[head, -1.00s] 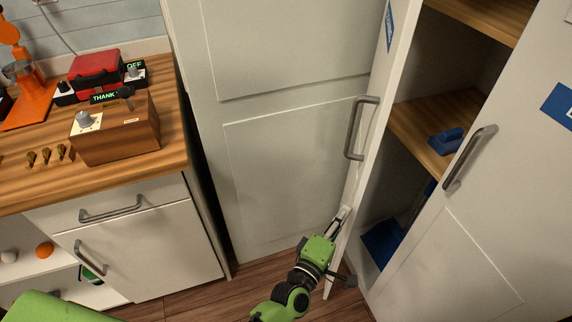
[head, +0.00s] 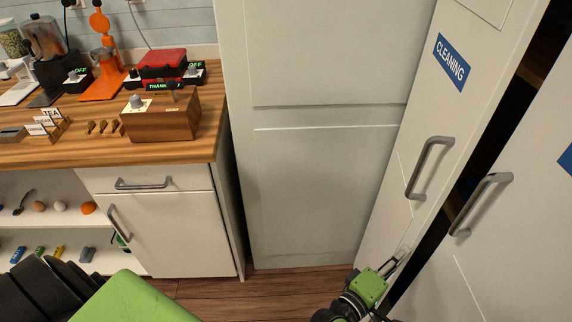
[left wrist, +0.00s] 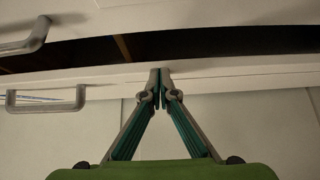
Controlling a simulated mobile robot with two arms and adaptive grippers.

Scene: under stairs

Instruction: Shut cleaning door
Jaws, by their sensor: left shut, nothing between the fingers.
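The cleaning door (head: 408,150) is white, with a blue CLEANING label (head: 451,62) and a grey bar handle (head: 428,168). It stands ajar, with a dark gap between its right edge and the neighbouring door (head: 520,215). My left gripper (head: 400,256) is low at the door's outer face, below the handle. In the left wrist view the left gripper (left wrist: 161,88) has its fingertips together and empty, at the edge of the white door panel (left wrist: 215,72). Whether the tips touch the door is hard to tell. My right gripper is not in view.
The neighbouring door has its own bar handle (head: 481,203). A white panelled front (head: 320,180) stands left of the cleaning door. Further left is a wooden counter (head: 200,150) with a box and devices. The wooden floor (head: 270,285) shows between counter and doors.

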